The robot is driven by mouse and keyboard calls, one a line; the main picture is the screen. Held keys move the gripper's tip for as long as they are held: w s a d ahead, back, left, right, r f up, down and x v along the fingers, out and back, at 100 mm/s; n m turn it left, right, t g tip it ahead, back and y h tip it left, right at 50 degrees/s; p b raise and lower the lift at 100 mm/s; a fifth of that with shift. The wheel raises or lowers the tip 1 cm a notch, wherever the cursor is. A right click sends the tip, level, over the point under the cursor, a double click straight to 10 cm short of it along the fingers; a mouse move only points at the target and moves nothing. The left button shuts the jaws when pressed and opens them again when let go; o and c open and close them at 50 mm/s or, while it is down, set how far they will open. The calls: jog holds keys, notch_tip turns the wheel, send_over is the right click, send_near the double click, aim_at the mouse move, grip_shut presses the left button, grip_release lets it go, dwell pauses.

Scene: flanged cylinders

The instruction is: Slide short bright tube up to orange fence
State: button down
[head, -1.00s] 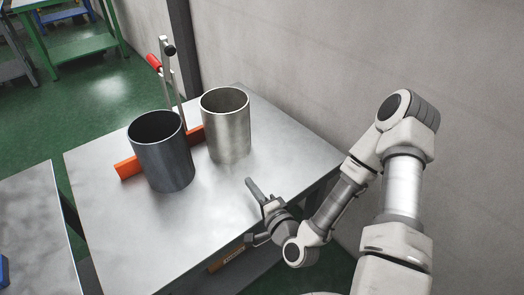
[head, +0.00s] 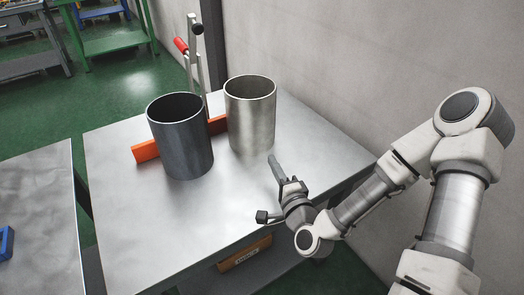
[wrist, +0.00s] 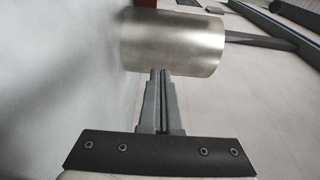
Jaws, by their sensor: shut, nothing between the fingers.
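The short bright tube (head: 251,118) stands upright on the metal table, right of a taller-looking dark tube (head: 181,142). The orange fence (head: 146,151) runs behind both tubes; a piece shows between them. I cannot tell whether the bright tube touches it. My gripper (head: 273,160) is shut and empty, low over the table, just right of and nearer than the bright tube's base. In the wrist view the closed fingertips (wrist: 158,72) point at the side of the bright tube (wrist: 172,42), very near it; contact is unclear. A dark red patch beyond the tube (wrist: 146,3) may be the fence.
A toggle clamp with a red handle (head: 181,46) rises behind the dark tube. The wall (head: 330,70) and a dark post (head: 213,40) bound the table's far right. The table's front left (head: 150,230) is clear. Another table (head: 40,210) stands at left.

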aim_at(258, 135)
jog(key=shift+w+f+b, duration=0.15)
jog(key=shift+f+b, duration=0.1)
jog(key=shift+b, duration=0.15)
jog(key=x, duration=0.3)
jog(key=b+x, duration=0.1)
jog(key=x, duration=0.5)
jog(key=shift+a+r+b, duration=0.1)
jog(key=shift+r+b, duration=0.15)
jog(key=shift+b, duration=0.1)
jog(key=shift+w+a, duration=0.25)
jog(key=shift+w, duration=0.35)
jog(key=shift+w+a, duration=0.1)
jog(key=shift+w, duration=0.2)
jog(key=shift+r, duration=0.2)
jog(key=shift+s, duration=0.1)
